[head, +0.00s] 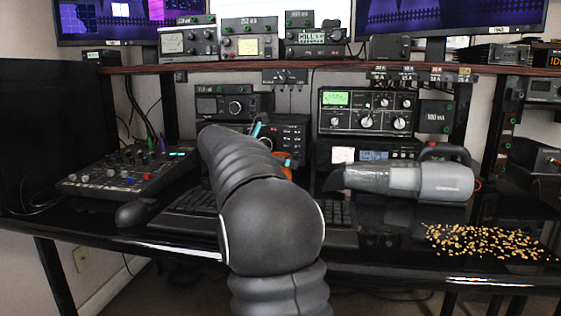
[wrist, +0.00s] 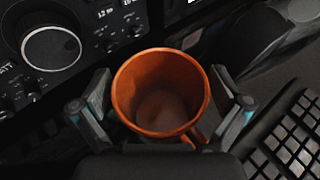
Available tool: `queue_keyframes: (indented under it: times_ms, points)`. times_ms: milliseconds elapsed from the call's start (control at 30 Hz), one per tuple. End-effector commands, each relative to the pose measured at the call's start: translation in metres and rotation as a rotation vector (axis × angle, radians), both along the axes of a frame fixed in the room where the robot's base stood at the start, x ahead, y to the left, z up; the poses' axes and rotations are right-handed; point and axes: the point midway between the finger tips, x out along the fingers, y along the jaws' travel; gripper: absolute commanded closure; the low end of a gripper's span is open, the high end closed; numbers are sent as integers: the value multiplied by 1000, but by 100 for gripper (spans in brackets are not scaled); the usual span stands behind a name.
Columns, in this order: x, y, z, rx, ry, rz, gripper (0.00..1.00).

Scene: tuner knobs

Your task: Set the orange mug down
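The orange mug (wrist: 160,92) is in the middle of the wrist view, its open rim toward the camera and its inside empty. Its handle points to the lower right. My gripper (wrist: 162,98) has one finger on each side of the mug, with the pads against its wall. In the head view a small orange part of the mug (head: 286,171) shows behind my arm, by the radios. A teal-marked part of my gripper (head: 257,130) shows above it. My arm hides the rest. Whether the mug's base touches the desk cannot be seen.
The keyboard (head: 340,213) lies on the black desk in front of the radios. A mixer (head: 130,171) is on the left. A handheld vacuum (head: 405,180) lies on the right, with scattered yellow bits (head: 485,242) in front. A radio with a large knob (wrist: 50,47) is close to the mug.

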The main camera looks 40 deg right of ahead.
Motion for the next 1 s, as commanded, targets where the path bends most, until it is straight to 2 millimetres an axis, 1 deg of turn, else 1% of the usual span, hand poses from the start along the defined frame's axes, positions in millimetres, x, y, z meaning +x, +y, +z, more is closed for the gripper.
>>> queue_keyframes:
  times_ms: [267, 367, 467, 700, 800, 900, 1000]
  points:
    - [0, 0, 3, 0, -1, 0, 0]
    - [0, 7, 7, 0, -2, 2, 0]
    - [-1, 22, 13, 0, -1, 3, 0]
    - [-4, 67, 32, -1, -2, 5, 0]
    - [-5, 83, 39, 0, -2, 4, 0]
    - [-6, 96, 44, 0, -1, 3, 0]
    - [-8, 105, 47, 0, -2, 1, 0]
